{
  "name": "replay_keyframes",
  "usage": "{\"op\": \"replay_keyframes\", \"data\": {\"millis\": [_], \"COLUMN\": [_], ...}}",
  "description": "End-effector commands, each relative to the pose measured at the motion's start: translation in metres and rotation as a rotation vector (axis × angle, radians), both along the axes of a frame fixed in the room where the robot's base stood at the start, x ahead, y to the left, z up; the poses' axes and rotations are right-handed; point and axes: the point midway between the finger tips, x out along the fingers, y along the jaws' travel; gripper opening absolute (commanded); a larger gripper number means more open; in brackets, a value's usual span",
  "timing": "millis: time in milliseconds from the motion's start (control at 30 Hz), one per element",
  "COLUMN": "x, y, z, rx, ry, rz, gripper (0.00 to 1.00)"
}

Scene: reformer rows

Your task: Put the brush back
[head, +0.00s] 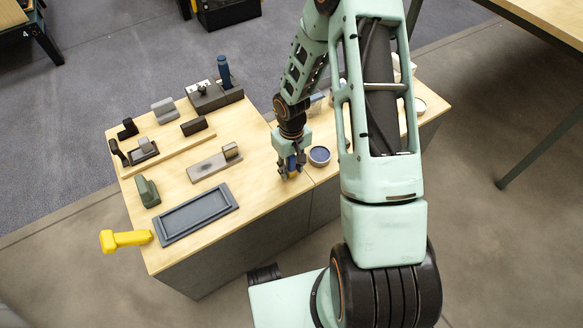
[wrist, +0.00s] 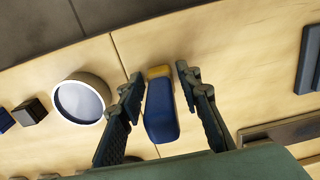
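A small piece with a dark blue body and a yellow-tan end, which I take to be the brush (wrist: 161,112), lies between my fingers in the wrist view. In the head view it shows only partly at my gripper (head: 291,168), low over the table near the front edge. In the wrist view my gripper (wrist: 158,88) has its two fingers apart, one on each side of the brush, with narrow gaps showing. I cannot tell whether the brush touches the wood. A dark block (head: 212,97) at the back holds an upright blue-handled tool (head: 225,72).
A round cup (head: 319,156) stands just right of my gripper, also in the wrist view (wrist: 82,100). A dark rectangular tray (head: 196,213), a yellow tool (head: 125,239), a grey plate with a knob (head: 213,164) and a green block (head: 147,191) lie to the left.

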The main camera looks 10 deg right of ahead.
Motion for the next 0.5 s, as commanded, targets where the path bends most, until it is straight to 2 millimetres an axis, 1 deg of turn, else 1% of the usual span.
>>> {"op": "replay_keyframes", "data": {"millis": [267, 367, 467, 500], "x": [0.000, 0.000, 0.001, 0.001], "y": [0.000, 0.000, 0.000, -0.001], "z": [0.000, 0.004, 0.016, 0.023], "rx": [0.000, 0.000, 0.000, 0.000], "ry": [0.000, 0.000, -0.002, -0.003], "rz": [0.000, 0.000, -0.001, -0.001], "gripper": [0.39, 0.39, 0.39, 0.39]}}
